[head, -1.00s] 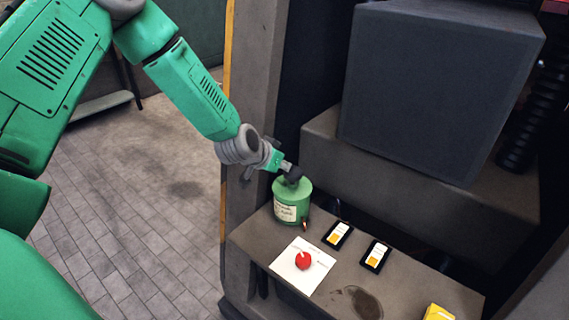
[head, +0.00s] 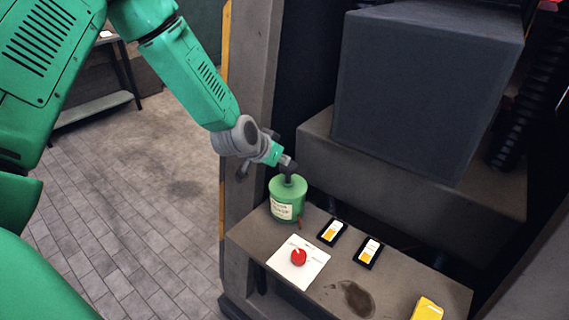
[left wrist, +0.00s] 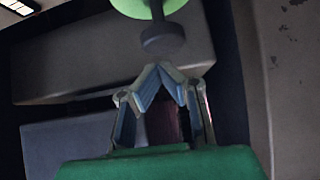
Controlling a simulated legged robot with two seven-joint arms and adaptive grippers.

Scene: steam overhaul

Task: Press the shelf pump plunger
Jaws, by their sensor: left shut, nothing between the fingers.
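The shelf pump (head: 286,206) is a green can with a pale label, standing upright at the shelf's far left corner. A dark plunger knob (head: 289,168) stands on its top. My left gripper (head: 283,160) is beside the top of the knob in the head view, partly merging with it, so contact is unclear there. In the left wrist view, the fingers (left wrist: 161,68) are shut and empty, their tips close to the dark knob (left wrist: 162,40). Part of the green can (left wrist: 148,6) shows at that view's top edge. My right gripper is not in view.
On the shelf (head: 257,240) lie a red knob (head: 299,257) on a white card (head: 313,267), two dark-framed labels (head: 331,231) and a yellow block (head: 427,308). A dark stain (head: 356,297) marks the front. A large grey box (head: 425,90) stands behind, right of the pump.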

